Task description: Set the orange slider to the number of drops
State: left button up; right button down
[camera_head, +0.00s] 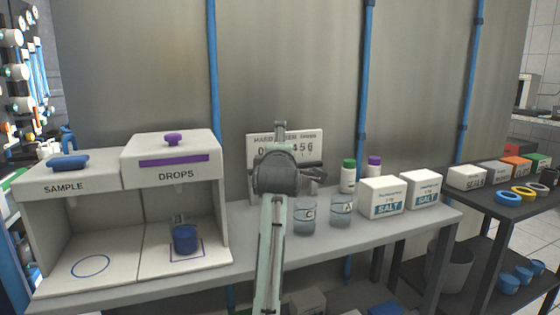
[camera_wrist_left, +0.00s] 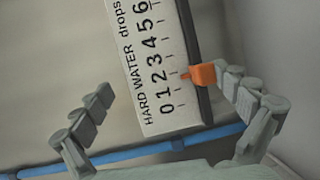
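The white HARD WATER drops board (camera_head: 318,142) stands at the back of the bench, with digits 0 to 6. It fills the upper middle of the left wrist view (camera_wrist_left: 155,65). The orange slider (camera_wrist_left: 203,74) sits on the dark rail at its edge; its pointer appears between 1 and 2. My left gripper (camera_wrist_left: 168,82) is open, its fingers either side of the board. One fingertip is right beside the slider; I cannot tell if they touch. In the head view my left gripper (camera_head: 290,168) hides the slider and part of the scale. My right gripper is not in view.
A DROPS booth (camera_head: 175,172) holds a blue cup (camera_head: 185,239), beside a SAMPLE booth (camera_head: 65,184). Two glass beakers (camera_head: 305,220), two capped bottles (camera_head: 348,178) and SALT boxes (camera_head: 381,196) stand right of my arm. Clear bench lies in front of them.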

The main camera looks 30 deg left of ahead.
pick_arm(q)
jog(key=shift+s+d+r+t, duration=0.15)
jog(key=shift+s+d+r, duration=0.1)
jog(key=shift+r, duration=0.3)
jog(key=shift+s+d+r+t, duration=0.15)
jog(key=shift+s+r, duration=0.05)
jog(key=shift+r, duration=0.3)
jog(key=shift+c, duration=1.4)
jog(key=shift+s+f, duration=0.15)
jog(key=shift+c, duration=0.5)
jog(key=shift+v, duration=1.15)
jog(key=shift+c, duration=0.9)
jog(key=shift+r+v, duration=0.2)
jog(key=shift+v, duration=0.95)
jog(key=c, duration=0.3)
jog(key=shift+s+d+f, duration=0.15)
jog(key=shift+s+d, duration=0.15)
jog(key=shift+s, duration=0.3)
jog(key=shift+s+d+f, duration=0.2)
jog(key=shift+s+d, duration=0.15)
jog(key=shift+s, duration=0.3)
jog(key=shift+s+d+f, duration=0.15)
jog(key=shift+s+d, duration=0.15)
jog(key=shift+s, duration=0.3)
jog(key=shift+c, duration=0.2)
jog(key=shift+p, duration=0.35)
